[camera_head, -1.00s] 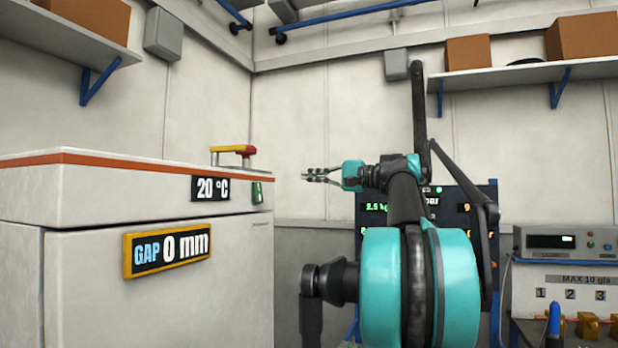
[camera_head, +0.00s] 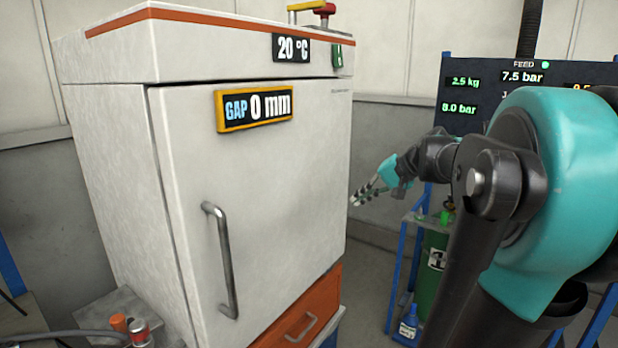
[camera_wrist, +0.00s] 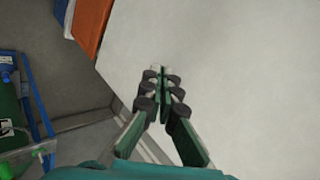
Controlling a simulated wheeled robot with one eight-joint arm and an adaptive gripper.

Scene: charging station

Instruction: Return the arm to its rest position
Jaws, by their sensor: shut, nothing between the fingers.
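My gripper (camera_head: 366,194) shows in the head view just right of the white cabinet's front, at about mid height, with its fingers pointing left and down. In the wrist view my gripper (camera_wrist: 161,72) has its fingers together with nothing between them, in front of the white cabinet face (camera_wrist: 235,60). My teal and black arm fills the right side of the head view. I cannot tell the exact space between the fingertips and the cabinet.
The white cabinet (camera_head: 270,170) has a closed door with a metal handle (camera_head: 222,260) and a "GAP 0 mm" sign (camera_head: 254,107). An orange drawer (camera_head: 305,320) is below. A blue-framed rack holds a green cylinder (camera_head: 432,260). A readout board (camera_head: 470,85) stands behind my arm.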

